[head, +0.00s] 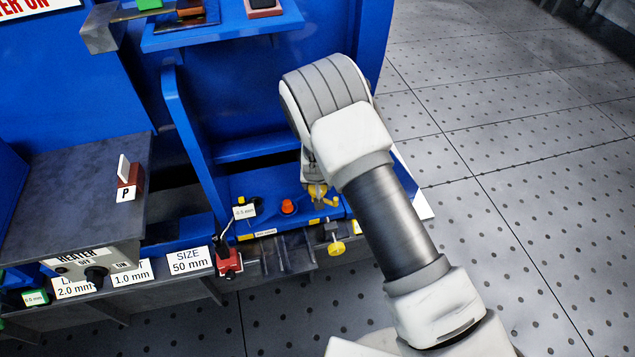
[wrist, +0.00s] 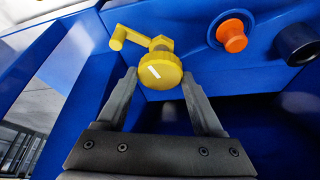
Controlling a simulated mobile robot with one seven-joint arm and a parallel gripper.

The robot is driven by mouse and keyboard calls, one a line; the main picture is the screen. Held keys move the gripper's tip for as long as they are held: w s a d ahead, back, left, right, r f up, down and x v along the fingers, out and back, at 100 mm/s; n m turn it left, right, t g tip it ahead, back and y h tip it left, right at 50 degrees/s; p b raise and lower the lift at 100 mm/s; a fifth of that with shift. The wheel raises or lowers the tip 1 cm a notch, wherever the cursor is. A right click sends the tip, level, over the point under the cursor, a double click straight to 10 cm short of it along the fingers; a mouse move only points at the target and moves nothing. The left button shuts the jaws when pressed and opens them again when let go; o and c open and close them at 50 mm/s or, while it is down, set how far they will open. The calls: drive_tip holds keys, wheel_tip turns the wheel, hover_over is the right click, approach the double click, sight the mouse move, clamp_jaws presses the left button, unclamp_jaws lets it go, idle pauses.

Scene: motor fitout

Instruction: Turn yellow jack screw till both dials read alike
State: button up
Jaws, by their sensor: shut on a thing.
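A yellow round knob (wrist: 160,72) with a white mark on its face, which I take to be the jack screw, sits before the blue panel in the wrist view. A yellow crank arm (wrist: 127,39) reaches to its upper left. My gripper (wrist: 159,77) is shut on the knob, with one finger at each side. In the head view my gripper (head: 316,183) is at yellow parts (head: 321,196) on the blue bench, partly hidden by my wrist. I cannot make out either dial's face or reading.
An orange button (head: 287,206) and a small tag reading 0.5 mm (head: 244,212) are left of my gripper. A second yellow knob (head: 336,248) hangs below on the front edge. A red clamp-like part (head: 228,258) stands at the front left. Open floor (head: 520,220) lies right.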

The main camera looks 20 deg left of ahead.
drive_tip(key=m, duration=0.1)
drive_tip(key=m+h+p, duration=0.1)
drive_tip(key=m, duration=0.1)
drive_tip(key=shift+a+m+h, duration=0.2)
drive_tip(key=shift+m+h, duration=0.1)
drive_tip(key=m+h, duration=0.1)
drive_tip(key=m, duration=0.2)
drive_tip(key=shift+f+m, duration=0.1)
drive_tip(key=shift+m, duration=0.2)
drive_tip(key=m+h+b, duration=0.1)
drive_tip(key=m, duration=0.1)
drive_tip(key=m+b, duration=0.1)
drive_tip(key=m, duration=0.1)
drive_tip(key=shift+w+a+m+g+h, duration=0.1)
drive_tip(key=shift+m+g+h, duration=0.2)
drive_tip(key=shift+g+h, duration=0.1)
drive_tip(key=shift+m+g+h+b, duration=0.3)
drive_tip(key=shift+m+g+b, duration=0.25)
drive_tip(key=shift+m, duration=1.15)
drive_tip(key=o, duration=1.4)
